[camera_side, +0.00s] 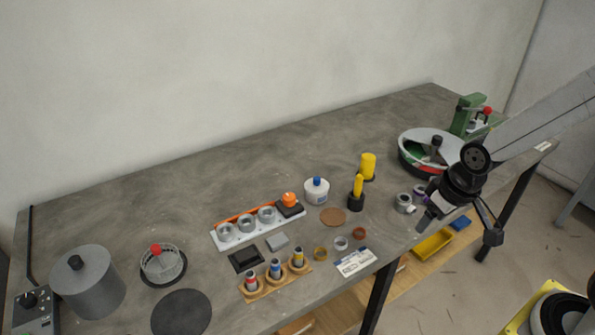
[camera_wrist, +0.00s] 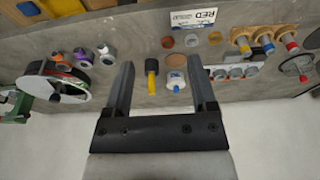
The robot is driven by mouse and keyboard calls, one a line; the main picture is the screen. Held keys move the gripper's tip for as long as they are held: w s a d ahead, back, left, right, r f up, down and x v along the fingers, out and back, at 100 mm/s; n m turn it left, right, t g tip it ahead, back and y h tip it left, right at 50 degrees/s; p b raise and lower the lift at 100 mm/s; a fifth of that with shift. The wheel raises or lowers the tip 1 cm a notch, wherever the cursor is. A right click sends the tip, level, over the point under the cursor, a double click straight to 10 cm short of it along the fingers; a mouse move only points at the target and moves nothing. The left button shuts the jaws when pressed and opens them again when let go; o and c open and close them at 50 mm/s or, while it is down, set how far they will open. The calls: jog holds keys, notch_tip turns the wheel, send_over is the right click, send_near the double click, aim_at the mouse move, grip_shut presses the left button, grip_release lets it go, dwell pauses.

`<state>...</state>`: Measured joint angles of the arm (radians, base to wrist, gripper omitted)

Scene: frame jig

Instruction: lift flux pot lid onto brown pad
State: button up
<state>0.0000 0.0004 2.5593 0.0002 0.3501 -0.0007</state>
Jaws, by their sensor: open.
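The flux pot (camera_side: 316,194) is a white round jar standing on the grey bench near the middle in the side view. Its lid (camera_side: 317,182) has a blue knob and sits on the jar. The brown pad (camera_side: 333,216) is a flat, bare disc just in front of the pot. In the wrist view the pot (camera_wrist: 175,78), lid knob (camera_wrist: 176,87) and pad (camera_wrist: 175,60) appear between the fingers, farther off. My gripper (camera_side: 458,226) is open and empty, over the bench's right front edge, well right of the pot. Its spread fingers (camera_wrist: 160,66) also show in the wrist view.
Small rings (camera_side: 341,243) and a label card (camera_side: 355,262) lie in front. A round carousel (camera_side: 414,157) stands behind my gripper.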

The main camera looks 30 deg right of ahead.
jog(key=w+n, duration=0.2)
jog(key=w, duration=1.4)
jog(key=n+t+y, duration=0.1)
jog(key=n+y, duration=0.1)
jog(key=n, duration=0.2)
send_near(318, 178)
jog(key=shift+x, duration=1.05)
jog(key=shift+d+f, duration=0.1)
jog(key=shift+d, duration=0.1)
jog(key=shift+x, duration=1.25)
jog(key=shift+a+f, duration=0.1)
jog(key=shift+x, duration=2.45)
jog(key=shift+w+a, duration=0.1)
jog(key=shift+w, duration=0.05)
grip_shut()
